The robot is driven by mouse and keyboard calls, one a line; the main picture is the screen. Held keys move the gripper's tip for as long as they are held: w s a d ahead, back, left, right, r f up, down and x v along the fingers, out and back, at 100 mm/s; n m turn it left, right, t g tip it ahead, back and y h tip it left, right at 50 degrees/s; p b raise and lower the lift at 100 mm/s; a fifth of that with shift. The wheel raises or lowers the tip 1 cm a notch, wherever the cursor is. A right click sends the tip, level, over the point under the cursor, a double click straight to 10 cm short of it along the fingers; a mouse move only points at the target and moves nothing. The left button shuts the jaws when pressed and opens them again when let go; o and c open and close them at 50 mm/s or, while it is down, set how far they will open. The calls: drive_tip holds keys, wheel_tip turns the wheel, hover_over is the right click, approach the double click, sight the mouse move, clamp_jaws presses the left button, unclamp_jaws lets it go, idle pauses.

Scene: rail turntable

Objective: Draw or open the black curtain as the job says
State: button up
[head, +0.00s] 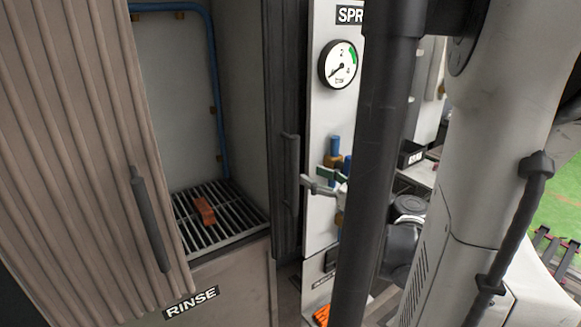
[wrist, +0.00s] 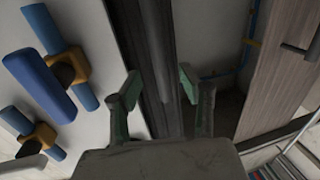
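The black curtain (head: 287,75) is a narrow dark vertical strip at the right side of the rinse booth opening, apparently bunched. A grey upright handle bar (head: 290,175) stands on it. My gripper (head: 316,182) is to the right of this bar, in front of the white panel. In the wrist view its two greenish fingers (wrist: 160,80) are spread apart, with the dark strip and bar (wrist: 153,50) beyond and between them. Nothing shows held. I cannot tell whether a finger touches the bar.
A brown ribbed panel (head: 75,130) with a dark handle (head: 150,220) covers the booth's left side. An orange-brown block (head: 204,210) lies on the grate (head: 235,217). Blue-handled valves (wrist: 45,85) and a pressure gauge (head: 338,64) are on the white panel beside my gripper.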

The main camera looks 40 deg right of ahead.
sight(298, 169)
drive_tip(key=w, duration=0.7)
drive_tip(key=shift+w+a, duration=0.2)
drive_tip(key=shift+w, duration=0.05)
clamp_jaws()
